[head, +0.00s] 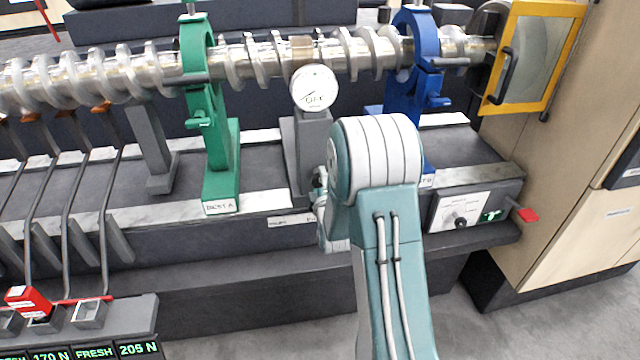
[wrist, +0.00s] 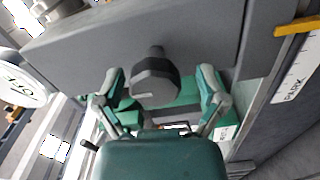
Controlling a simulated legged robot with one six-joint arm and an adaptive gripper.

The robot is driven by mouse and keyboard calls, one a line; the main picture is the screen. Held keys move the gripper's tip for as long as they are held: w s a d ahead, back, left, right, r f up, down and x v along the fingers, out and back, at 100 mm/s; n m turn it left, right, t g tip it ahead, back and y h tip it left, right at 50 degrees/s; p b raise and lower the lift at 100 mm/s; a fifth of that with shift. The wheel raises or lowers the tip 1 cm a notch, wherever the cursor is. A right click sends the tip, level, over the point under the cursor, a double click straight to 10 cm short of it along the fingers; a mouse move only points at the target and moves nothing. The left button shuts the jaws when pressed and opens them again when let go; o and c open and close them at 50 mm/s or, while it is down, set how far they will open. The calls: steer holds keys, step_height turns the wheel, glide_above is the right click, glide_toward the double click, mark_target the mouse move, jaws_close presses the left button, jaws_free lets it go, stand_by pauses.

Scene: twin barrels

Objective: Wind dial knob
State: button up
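The dial gauge (head: 315,88) has a round white face and sits on a grey post (head: 308,145) in front of the steel screw. In the wrist view its white face (wrist: 18,84) shows at the left edge. A dark faceted knob (wrist: 155,82) on a short stem sticks out from the grey post (wrist: 90,60). My gripper (wrist: 162,82) is open, with one green and grey finger on each side of the knob. A gap shows between each finger and the knob, so I see no grip on it. In the head view my arm hides the knob and most of my gripper.
A green stand (head: 219,150) and a blue stand (head: 425,95) flank the post. A white panel (head: 462,212) with a small dial and a red-tipped lever (head: 527,215) are at right. A yellow-framed guard (head: 530,57) is upper right. Grey levers (head: 70,190) stand at left.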

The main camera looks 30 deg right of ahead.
mark_target(320, 183)
steer(key=shift+r, duration=0.1)
steer(key=shift+s+a, duration=0.1)
steer(key=shift+s, duration=0.35)
steer(key=shift+v, duration=3)
steer(key=shift+r, duration=0.1)
steer(key=shift+r, duration=0.1)
steer(key=s+a+r+m+g+y, duration=0.3)
steer(key=s+a+r+m+g, duration=0.25)
steer(key=a+r, duration=0.35)
steer(key=s+a+r+m+g+y, duration=0.1)
steer(key=s+a+r+m+g, duration=0.1)
steer(key=s, duration=0.9)
steer(key=s+a+r+m+g+y, duration=0.1)
steer(key=s+a+r+m+g, duration=0.2)
steer(key=s, duration=0.8)
steer(key=shift+a+r+m+g, duration=0.25)
steer(key=shift+a+m+g, duration=0.4)
steer(key=shift+m, duration=0.4)
